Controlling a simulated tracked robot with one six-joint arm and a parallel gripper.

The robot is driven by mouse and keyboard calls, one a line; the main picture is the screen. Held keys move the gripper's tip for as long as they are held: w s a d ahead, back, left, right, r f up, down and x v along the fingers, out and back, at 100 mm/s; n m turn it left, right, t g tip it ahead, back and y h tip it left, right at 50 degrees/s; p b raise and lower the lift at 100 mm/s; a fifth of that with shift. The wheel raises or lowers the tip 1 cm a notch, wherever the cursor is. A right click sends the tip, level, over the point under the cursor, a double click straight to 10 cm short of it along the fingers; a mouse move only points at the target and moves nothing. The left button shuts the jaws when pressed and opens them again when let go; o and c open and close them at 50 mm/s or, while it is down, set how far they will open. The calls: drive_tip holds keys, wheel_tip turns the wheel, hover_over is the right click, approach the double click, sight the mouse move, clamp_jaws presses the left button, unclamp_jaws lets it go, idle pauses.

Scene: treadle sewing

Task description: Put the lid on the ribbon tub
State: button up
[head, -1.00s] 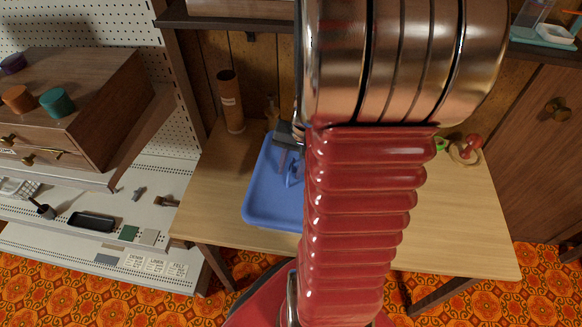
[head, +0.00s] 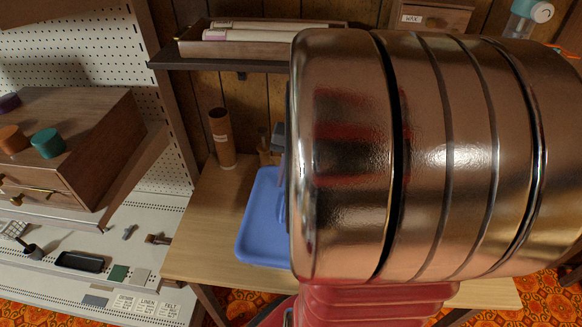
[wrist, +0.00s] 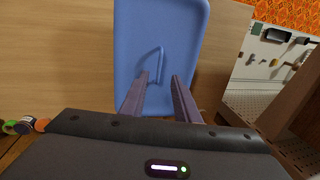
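A blue rectangular lid (head: 262,225) with rounded corners lies on the wooden table, partly hidden behind my arm in the head view. In the wrist view the lid (wrist: 170,25) shows a thin upright loop handle (wrist: 150,62) in its middle. My gripper (wrist: 161,76) is open and empty, its two fingers apart over the lid, with the handle showing between and just beyond the fingertips. I cannot tell the exact height gap. In the head view my arm hides most of the gripper. I cannot make out the ribbon tub in either view.
A brown cardboard tube (head: 222,138) stands at the table's back left. A wall shelf with a wooden tray (head: 250,42) is above the table (head: 190,245). A wooden drawer unit (head: 90,140) and white pegboard shelving stand left. My arm hides the table's right side.

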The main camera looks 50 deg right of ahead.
drive_tip(key=r, duration=0.3)
drive_tip(key=shift+s+d+r, duration=0.15)
drive_tip(key=shift+s+r, duration=0.05)
drive_tip(key=shift+s, duration=0.1)
drive_tip(key=shift+d, duration=0.1)
idle(0.6)
drive_tip(key=a+r+n+t, duration=0.2)
drive_tip(key=a+n, duration=0.3)
drive_tip(key=a, duration=0.7)
drive_tip(key=a+r+n+t+h, duration=0.1)
drive_tip(key=a+r+n, duration=0.2)
drive_tip(key=a, duration=0.9)
drive_tip(key=shift+s+a+r+n+t, duration=0.15)
drive_tip(key=shift+s+r+n+t, duration=0.2)
drive_tip(key=shift+n, duration=1.15)
